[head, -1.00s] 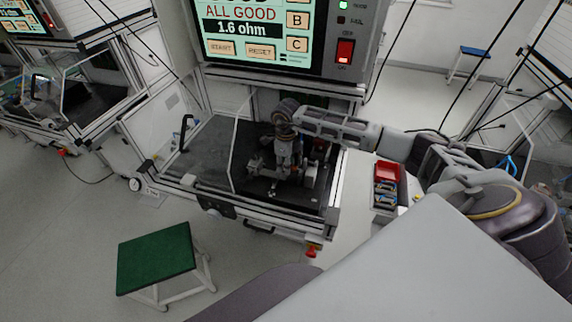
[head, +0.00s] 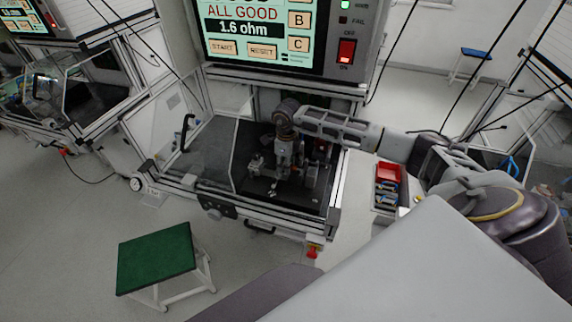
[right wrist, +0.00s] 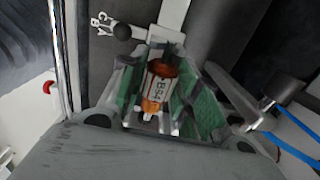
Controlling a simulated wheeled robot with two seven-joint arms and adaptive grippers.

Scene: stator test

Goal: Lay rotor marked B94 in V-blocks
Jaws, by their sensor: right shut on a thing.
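The rotor (right wrist: 157,88), an orange-brown cylinder with a pale label that seems to read B94, shows in the right wrist view. My right gripper (right wrist: 164,100) is shut on it, with a green-padded finger at each side. In the head view my right gripper (head: 283,172) points down into the dark bay of the test bench, and the rotor is too small to make out there. The V-blocks cannot be clearly told apart from the grey metal parts around the gripper. My left gripper is not in view.
The test bench (head: 215,150) has clear side panels and a screen (head: 255,30) above reading ALL GOOD, 1.6 ohm. A red bin (head: 388,171) stands right of it, a green-topped stool (head: 156,258) in front. In the wrist view, blue wires (right wrist: 292,148) lie at right.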

